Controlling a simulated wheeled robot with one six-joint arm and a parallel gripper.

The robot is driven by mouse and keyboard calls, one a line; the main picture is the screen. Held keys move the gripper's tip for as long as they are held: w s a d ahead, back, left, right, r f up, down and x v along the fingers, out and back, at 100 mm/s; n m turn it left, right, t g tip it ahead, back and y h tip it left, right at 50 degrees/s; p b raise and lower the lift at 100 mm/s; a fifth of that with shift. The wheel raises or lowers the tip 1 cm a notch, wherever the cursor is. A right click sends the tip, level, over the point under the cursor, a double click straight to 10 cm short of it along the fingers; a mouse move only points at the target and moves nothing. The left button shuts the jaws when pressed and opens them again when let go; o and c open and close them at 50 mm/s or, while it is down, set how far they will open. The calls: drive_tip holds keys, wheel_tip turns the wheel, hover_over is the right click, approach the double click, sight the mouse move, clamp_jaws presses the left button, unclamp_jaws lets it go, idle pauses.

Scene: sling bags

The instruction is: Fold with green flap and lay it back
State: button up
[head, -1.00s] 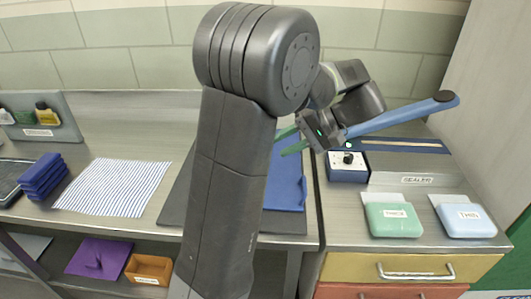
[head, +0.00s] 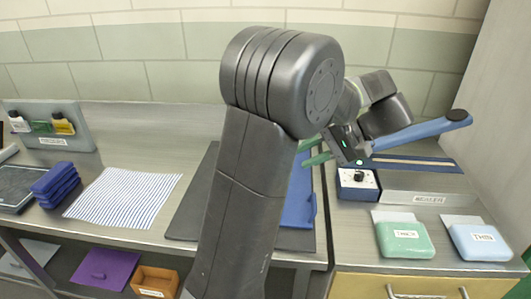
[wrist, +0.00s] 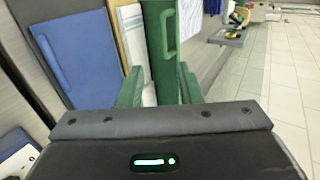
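A green flap (wrist: 160,40) with a handle slot shows in the wrist view, seemingly raised, lying between the two green fingers of my gripper (wrist: 158,88). A strip of white shows between the left finger and the flap. In the head view my gripper (head: 315,153) has its fingers apart and points left over the blue panel (head: 300,200); my arm hides most of that spot and the green flap. The blue panel also shows in the wrist view (wrist: 72,50), flat at the left. A white surface (wrist: 134,35) shows just left of the flap.
A dark mat (head: 190,222) lies under the blue panel. A striped cloth (head: 122,198) and folded blue cloths (head: 55,184) are left. A sealer with a blue lever (head: 420,131), a green pad (head: 405,240) and a pale blue pad (head: 482,243) stand right.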

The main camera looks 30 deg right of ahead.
drive_tip(key=shift+c, duration=0.3)
drive_tip(key=c, duration=0.4)
drive_tip(key=shift+s+a+r+h, duration=0.1)
drive_tip(key=shift+a+r+h, duration=0.1)
drive_tip(key=shift+h, duration=0.1)
clamp_jaws()
drive_tip(key=s+a+n+t+h+p, duration=0.1)
drive_tip(key=s+a+n+h, duration=0.15)
drive_tip(key=h, duration=0.35)
drive_tip(key=w+a+f+p, duration=0.2)
drive_tip(key=w+a+f, duration=0.4)
drive_tip(key=w, duration=0.1)
drive_tip(key=shift+f+m, duration=0.4)
drive_tip(key=shift+m, duration=0.05)
drive_tip(key=shift+w+r+p, duration=0.1)
drive_tip(key=shift+p, duration=0.2)
